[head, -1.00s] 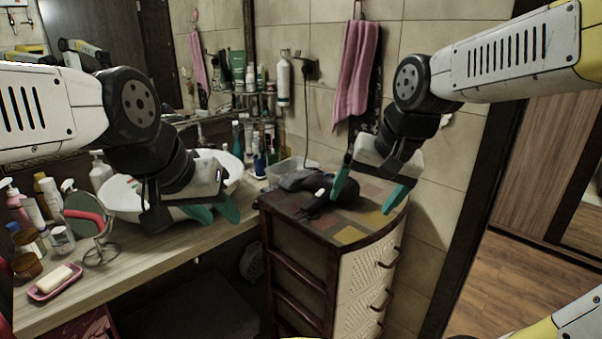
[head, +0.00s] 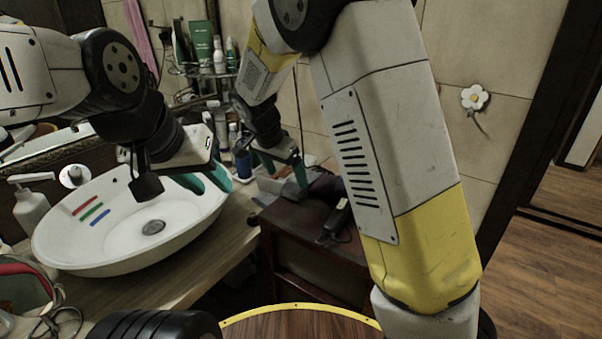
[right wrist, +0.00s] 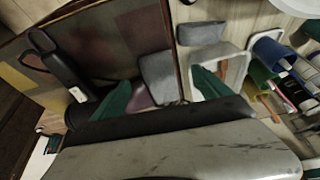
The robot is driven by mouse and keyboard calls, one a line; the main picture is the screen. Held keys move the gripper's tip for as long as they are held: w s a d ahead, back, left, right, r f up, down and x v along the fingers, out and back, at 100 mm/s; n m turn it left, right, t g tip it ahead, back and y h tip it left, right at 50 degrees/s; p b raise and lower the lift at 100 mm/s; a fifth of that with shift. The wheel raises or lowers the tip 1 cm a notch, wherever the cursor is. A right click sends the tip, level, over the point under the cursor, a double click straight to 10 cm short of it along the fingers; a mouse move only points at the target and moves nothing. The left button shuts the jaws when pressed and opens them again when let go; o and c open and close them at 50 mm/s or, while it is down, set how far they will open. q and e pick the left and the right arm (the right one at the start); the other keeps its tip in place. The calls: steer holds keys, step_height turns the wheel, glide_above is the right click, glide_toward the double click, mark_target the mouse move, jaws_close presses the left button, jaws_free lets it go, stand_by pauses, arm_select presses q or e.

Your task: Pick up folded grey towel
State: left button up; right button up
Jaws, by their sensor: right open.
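A grey folded cloth (right wrist: 160,78), which looks like the folded grey towel, lies on the cabinet top at its edge, between my right gripper's fingers in the right wrist view. In the head view this grey cloth (head: 287,190) shows just below the fingertips, partly hidden. My right gripper (head: 277,166) is open, and its teal fingers also show apart in the right wrist view (right wrist: 160,92). I cannot tell whether they touch the cloth. My left gripper (head: 205,178) is open and empty over the right rim of the basin.
A black hair dryer (right wrist: 60,65) lies on the cabinet top (head: 290,217) beside the cloth. A second grey piece (right wrist: 200,33) and a white tray (right wrist: 235,65) are on the counter side. The white basin (head: 110,225) stands left. Bottles (head: 240,155) crowd behind the right gripper.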

mark_target(293, 185)
steer(key=x, duration=0.6)
steer(key=shift+d+f, duration=0.2)
steer(key=shift+d, duration=0.1)
steer(key=c, duration=1.5)
